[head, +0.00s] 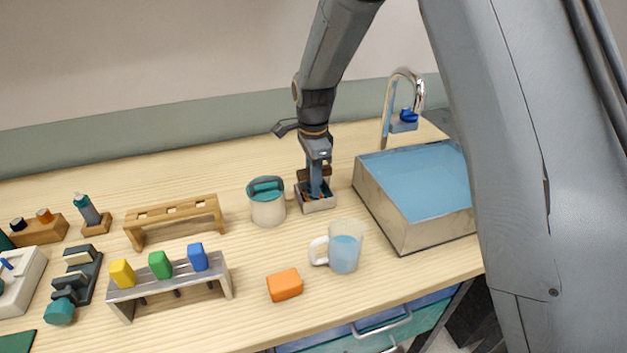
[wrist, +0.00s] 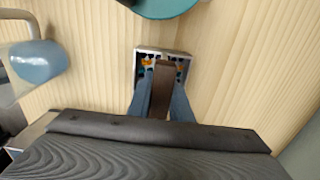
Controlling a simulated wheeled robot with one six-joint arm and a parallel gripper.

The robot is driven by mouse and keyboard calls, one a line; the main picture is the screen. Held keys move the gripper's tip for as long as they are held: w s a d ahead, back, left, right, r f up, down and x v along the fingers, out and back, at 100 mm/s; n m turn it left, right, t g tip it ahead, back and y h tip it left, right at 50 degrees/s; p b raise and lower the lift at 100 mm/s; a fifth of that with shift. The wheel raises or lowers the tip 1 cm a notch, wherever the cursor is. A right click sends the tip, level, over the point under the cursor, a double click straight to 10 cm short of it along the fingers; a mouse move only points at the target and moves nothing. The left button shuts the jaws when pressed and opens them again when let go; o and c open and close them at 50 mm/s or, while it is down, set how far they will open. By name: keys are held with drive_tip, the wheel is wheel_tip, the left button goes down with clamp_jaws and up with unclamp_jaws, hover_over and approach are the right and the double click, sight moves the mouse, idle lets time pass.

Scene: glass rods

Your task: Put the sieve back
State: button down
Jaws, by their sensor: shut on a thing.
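The sieve (head: 319,206) looks like a small square metal tray with a brown handle, at the back of the table just left of the sink. My gripper (head: 316,190) points down over it. In the wrist view my blue fingers (wrist: 163,95) are shut on the brown handle, and the sieve's metal rim (wrist: 139,66) shows beyond them. Small orange and teal bits show inside the rim. Part of the sieve is hidden by the fingers and handle. I cannot tell whether it rests on the table or in a holder.
A glass mug of blue water (head: 345,250) is in front. The sink (head: 395,220) with its tap is on the right. An orange block (head: 285,285) and several racks lie further left and forward.

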drive_tip(key=shift+f, duration=0.1)
drive_tip(key=c, duration=1.6)
unclamp_jaws()
wheel_tip(320, 180, up, 12)
drive_tip(key=b, duration=0.3)
